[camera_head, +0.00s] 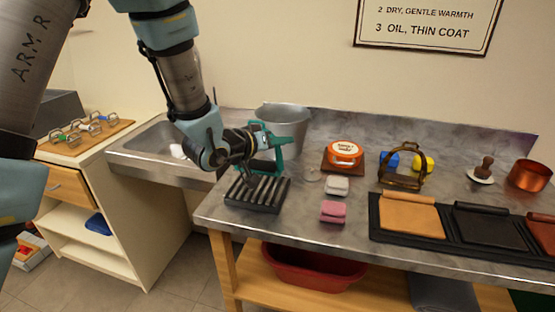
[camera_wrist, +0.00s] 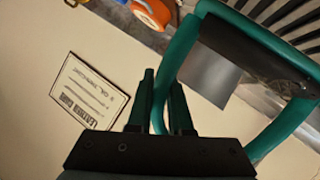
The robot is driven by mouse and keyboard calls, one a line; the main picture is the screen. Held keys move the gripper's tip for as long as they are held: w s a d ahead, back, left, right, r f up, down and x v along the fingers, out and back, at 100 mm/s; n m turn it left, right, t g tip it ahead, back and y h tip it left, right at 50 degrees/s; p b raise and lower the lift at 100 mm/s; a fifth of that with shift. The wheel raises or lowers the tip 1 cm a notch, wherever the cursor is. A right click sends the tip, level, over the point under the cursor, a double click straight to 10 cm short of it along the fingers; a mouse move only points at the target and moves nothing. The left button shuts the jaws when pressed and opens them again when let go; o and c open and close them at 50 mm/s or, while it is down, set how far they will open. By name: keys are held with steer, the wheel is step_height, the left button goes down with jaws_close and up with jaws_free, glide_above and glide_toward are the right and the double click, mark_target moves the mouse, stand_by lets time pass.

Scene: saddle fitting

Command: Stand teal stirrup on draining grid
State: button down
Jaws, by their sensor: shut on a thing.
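The grid is a dark rack with several raised bars, at the left end of the metal counter. In the wrist view, my gripper (camera_wrist: 164,100) is shut on one side of the stirrup (camera_wrist: 180,47), a teal loop with a dark tread. The bars of the grid (camera_wrist: 275,12) show at the top right, beyond the stirrup. Whether the stirrup touches the grid is hard to tell.
A white block (camera_head: 337,186) and a pink block (camera_head: 332,211) lie to the right, near an orange tin (camera_head: 345,152) and a brown stirrup (camera_head: 401,170). A sink (camera_head: 160,142) is at the left.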

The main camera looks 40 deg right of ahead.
steer(key=shift+f+p, duration=0.55)
steer(key=shift+f, duration=1.85)
steer(key=shift+f, duration=0.15)
steer(key=c, duration=0.8)
jaws_free()
steer(key=shift+c, duration=0.2)
steer(key=b+v, duration=0.3)
steer(key=v, duration=0.9)
